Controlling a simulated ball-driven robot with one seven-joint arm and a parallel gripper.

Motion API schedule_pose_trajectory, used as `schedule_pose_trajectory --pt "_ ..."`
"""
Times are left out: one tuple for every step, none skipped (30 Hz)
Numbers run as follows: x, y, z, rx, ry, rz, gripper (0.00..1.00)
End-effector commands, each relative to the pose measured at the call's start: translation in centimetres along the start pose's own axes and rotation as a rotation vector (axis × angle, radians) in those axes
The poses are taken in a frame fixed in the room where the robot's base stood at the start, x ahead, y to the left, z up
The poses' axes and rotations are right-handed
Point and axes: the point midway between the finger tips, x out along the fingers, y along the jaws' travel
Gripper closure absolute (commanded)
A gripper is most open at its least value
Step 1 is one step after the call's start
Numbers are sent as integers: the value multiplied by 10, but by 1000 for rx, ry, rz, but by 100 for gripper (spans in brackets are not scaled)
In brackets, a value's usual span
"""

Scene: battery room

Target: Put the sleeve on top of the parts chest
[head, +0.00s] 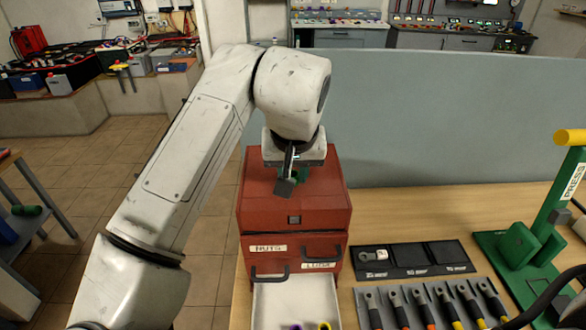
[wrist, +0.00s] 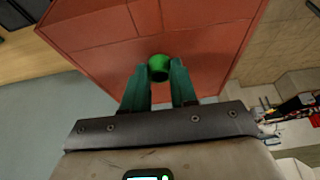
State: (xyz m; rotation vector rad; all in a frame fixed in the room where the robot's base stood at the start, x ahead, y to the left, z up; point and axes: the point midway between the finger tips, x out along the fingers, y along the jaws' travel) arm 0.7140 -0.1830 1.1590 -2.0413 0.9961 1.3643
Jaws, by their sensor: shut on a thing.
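The red parts chest (head: 293,222) stands on the wooden bench in the head view, with drawers labelled NUTS and LUGS. Its red top fills much of the wrist view (wrist: 215,40). My gripper (wrist: 160,72) is shut on a small green sleeve (wrist: 158,66), held at its fingertips over the chest top. I cannot tell whether the sleeve touches the top. In the head view my gripper (head: 285,182) is above the chest top, and the sleeve is mostly hidden by the wrist.
The chest's lower drawer (head: 285,297) is pulled out, with a purple and a yellow ring at its front. A black tray (head: 415,258) and a row of coloured-handled tools (head: 430,305) lie to the right. A green press (head: 530,240) stands far right. A grey panel (head: 440,120) rises behind.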

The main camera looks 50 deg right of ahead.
Motion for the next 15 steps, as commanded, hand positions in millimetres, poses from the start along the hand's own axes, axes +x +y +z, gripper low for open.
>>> schedule_pose_trajectory --pt "0 0 0 0 0 0 100" --pt "1 0 1 0 0 1 100" --pt "3 0 1 0 0 1 100" --pt "3 0 2 0 0 1 100" --pt "4 0 2 0 0 1 100" --pt "3 0 1 0 0 1 70" --pt "3 0 1 0 0 0 67" --pt "3 0 1 0 0 0 64" --pt "3 0 1 0 0 0 61" --pt "3 0 1 0 0 0 58" --pt "3 0 1 0 0 0 55" --pt "3 0 1 0 0 0 51" --pt "3 0 1 0 0 0 48" --pt "3 0 1 0 0 0 48" --pt "3 0 1 0 0 0 48"
